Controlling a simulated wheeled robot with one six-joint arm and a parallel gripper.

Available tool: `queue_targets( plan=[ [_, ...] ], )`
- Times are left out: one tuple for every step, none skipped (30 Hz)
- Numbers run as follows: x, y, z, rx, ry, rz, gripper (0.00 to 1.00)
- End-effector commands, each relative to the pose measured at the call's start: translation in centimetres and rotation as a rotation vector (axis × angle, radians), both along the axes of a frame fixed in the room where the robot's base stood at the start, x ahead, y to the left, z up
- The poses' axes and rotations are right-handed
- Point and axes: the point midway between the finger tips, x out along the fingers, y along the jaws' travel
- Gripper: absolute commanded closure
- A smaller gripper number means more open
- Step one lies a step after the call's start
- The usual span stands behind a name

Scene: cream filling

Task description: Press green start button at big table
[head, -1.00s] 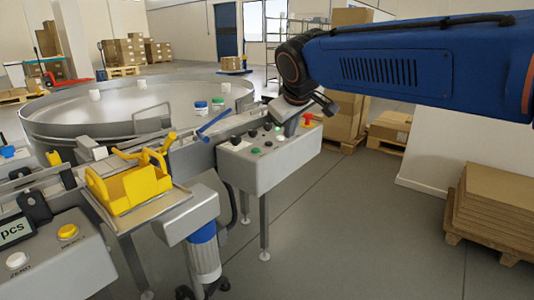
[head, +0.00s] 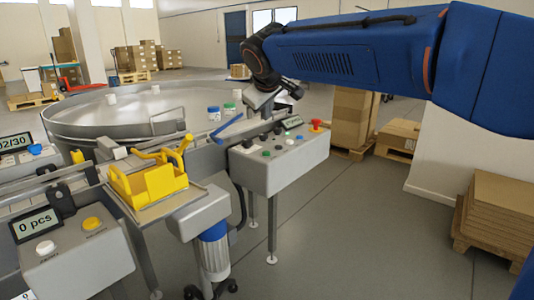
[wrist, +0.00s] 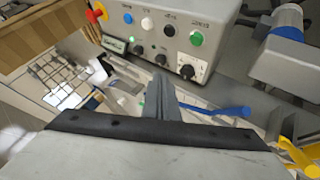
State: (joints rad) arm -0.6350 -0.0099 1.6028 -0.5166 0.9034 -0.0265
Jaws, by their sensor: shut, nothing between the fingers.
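The green button (head: 267,153) sits at the left end of a row on the sloped front of the grey control box (head: 285,178) beside the big round table (head: 75,135). It also shows in the wrist view (wrist: 196,38), near the top right of centre. My gripper (head: 262,108) is above and behind the box in the head view, apart from the button. In the wrist view its fingers (wrist: 160,92) are together and empty, pointing at the box's top edge area below the button row. The fingertips are hard to make out in the head view.
A red mushroom button (head: 316,124) is at the box's right end, with black knobs along its top. Cartons (head: 353,118) are behind; floor in front is clear.

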Motion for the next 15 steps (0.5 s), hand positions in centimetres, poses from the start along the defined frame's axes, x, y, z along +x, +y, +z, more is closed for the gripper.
queue_targets(
  plan=[
    [0.0, 0.0, -0.1, 0.0, 0.0, 0.0, 1.0],
    [0.0, 0.0, -0.2, -0.001, 0.001, -0.001, 1.0],
    [0.0, 0.0, -0.3, -0.001, 0.001, -0.001, 1.0],
    [0.0, 0.0, -0.5, -0.001, 0.001, -0.001, 1.0],
    [0.0, -0.1, -0.7, -0.002, 0.001, 0.0, 1.0],
    [0.0, -0.1, -1.1, -0.002, 0.002, -0.001, 1.0],
    [0.0, -0.1, -1.4, -0.003, 0.001, 0.0, 1.0],
    [0.0, -0.1, -1.7, -0.003, 0.001, 0.0, 1.0],
    [0.0, -0.1, -2.1, -0.002, 0.001, 0.0, 1.0],
    [0.0, -0.1, -2.5, -0.002, 0.001, 0.0, 1.0],
    [0.0, -0.1, -2.9, -0.002, 0.002, -0.001, 1.0],
    [0.0, -0.1, -3.3, -0.002, 0.001, 0.0, 1.0],
    [0.0, -0.1, -3.7, -0.001, 0.002, 0.0, 1.0],
    [0.0, -0.1, -4.1, -0.001, 0.002, 0.0, 1.0],
    [0.0, -0.1, -4.6, -0.002, 0.003, 0.0, 1.0]
  ],
)
